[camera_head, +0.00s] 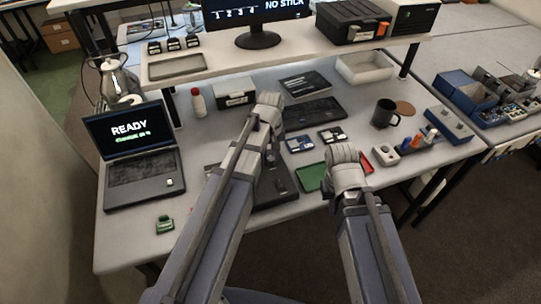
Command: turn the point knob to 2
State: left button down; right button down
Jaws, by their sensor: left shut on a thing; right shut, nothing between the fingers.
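A dark, low device (286,192) stands at the middle front of the table, largely covered by my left arm. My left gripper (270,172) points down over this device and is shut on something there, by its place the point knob. The knob, its marks and the fingertips are hidden behind my arm, so its setting cannot be read. My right gripper (333,197) is shut and empty, pointing down beside the green tray, right of the device.
A laptop (145,175) reading READY stands at left. A green item (165,225) lies at the front left. A raised shelf (290,55) spans the back.

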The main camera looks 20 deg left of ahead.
pick_arm(q)
jog(key=shift+m, duration=0.3)
jog(key=m, duration=0.4)
jog(key=shift+m, duration=2.5)
jog(key=c, duration=0.6)
grip_release()
